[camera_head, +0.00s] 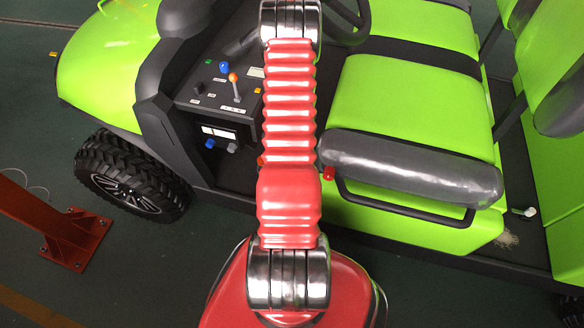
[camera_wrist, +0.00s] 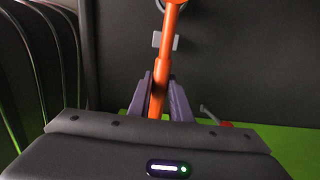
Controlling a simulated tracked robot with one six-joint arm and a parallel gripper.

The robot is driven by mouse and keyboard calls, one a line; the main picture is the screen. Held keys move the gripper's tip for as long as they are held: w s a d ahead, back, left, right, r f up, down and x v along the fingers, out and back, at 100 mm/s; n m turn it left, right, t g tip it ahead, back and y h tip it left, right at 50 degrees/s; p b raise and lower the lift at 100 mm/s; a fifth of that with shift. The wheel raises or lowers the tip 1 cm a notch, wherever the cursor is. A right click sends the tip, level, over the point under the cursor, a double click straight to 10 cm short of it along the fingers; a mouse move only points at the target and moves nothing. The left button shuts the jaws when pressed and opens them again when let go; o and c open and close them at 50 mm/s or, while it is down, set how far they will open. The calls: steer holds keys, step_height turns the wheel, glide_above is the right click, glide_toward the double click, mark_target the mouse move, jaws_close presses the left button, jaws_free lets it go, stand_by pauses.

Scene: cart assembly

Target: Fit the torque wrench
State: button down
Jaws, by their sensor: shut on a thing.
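The orange torque wrench (camera_wrist: 172,32) shows in the wrist view as a bar running upward, leaning slightly right. My gripper (camera_wrist: 160,88) has its two purple-grey jaws shut around the lower part of it. The top end of the wrench is at the upper picture edge, by a pale ring-shaped part (camera_wrist: 175,4), so I cannot tell whether they touch. A small light-grey block (camera_wrist: 157,39) shows beside the wrench on a dark panel (camera_wrist: 235,60). In the head view my own red arm fills the middle, and neither my gripper nor the wrench can be made out.
The green cart (camera_head: 398,100) stands across the head view, with a control panel (camera_head: 215,92), a front wheel (camera_head: 130,180) and a grey padded armrest (camera_head: 410,168). A red post base (camera_head: 75,240) is at left. Dark cables (camera_wrist: 40,50) hang at left in the wrist view.

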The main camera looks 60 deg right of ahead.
steer(key=shift+f, duration=1.5)
stand_by(0.5)
steer(key=c, duration=1.5)
jaws_free()
steer(key=shift+c, duration=0.2)
steer(key=shift+r, duration=0.1)
steer(key=shift+r, duration=3.6)
